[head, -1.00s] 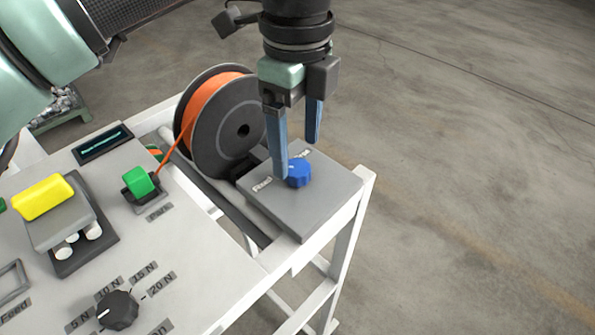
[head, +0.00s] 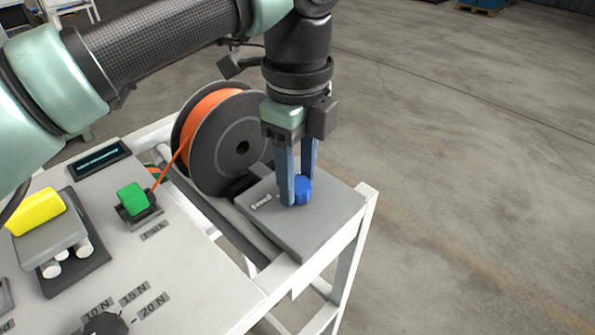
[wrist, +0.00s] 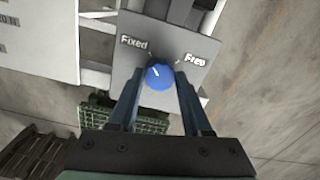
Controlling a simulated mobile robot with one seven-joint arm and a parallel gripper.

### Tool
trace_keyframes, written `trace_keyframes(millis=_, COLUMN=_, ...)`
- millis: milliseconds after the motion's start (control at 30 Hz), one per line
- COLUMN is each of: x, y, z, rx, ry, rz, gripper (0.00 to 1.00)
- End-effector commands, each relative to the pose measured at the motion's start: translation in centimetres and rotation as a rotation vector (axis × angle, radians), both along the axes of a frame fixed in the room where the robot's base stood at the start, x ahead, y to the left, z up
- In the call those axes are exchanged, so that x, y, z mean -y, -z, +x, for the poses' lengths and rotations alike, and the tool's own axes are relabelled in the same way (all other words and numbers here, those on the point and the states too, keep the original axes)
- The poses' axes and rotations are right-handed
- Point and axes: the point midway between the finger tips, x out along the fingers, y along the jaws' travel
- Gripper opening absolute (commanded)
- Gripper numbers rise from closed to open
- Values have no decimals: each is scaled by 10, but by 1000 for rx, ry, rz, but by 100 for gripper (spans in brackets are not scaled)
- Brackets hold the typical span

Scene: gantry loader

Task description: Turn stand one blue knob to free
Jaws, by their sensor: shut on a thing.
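The blue knob (head: 302,189) sits on a grey plate (head: 318,222) at the corner of the white stand. It also shows in the wrist view (wrist: 159,77), between my two fingers. The label "Fixed" (wrist: 133,41) is to its upper left and "Free" (wrist: 195,60) to its upper right. The knob's white mark points up and left, toward "Fixed". My gripper (head: 298,194) points down and is shut on the knob, one blue finger on each side. In the head view the fingers hide part of the knob and the "Free" label.
A black reel with orange cord (head: 222,140) stands just left of the plate, close to my gripper. A green switch (head: 133,198) and a yellow block on a grey mount (head: 52,242) are on the panel further left. Open concrete floor lies to the right.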

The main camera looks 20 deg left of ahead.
Motion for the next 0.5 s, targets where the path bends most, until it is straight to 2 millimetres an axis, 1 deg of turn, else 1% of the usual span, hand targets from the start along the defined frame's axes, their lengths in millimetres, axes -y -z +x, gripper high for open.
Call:
trace_keyframes(millis=267, x=0, y=0, z=0, rx=-1, ry=12, rz=0, gripper=0)
trace_keyframes(millis=500, x=-1, y=1, z=0, rx=-1, ry=99, rz=2, gripper=0)
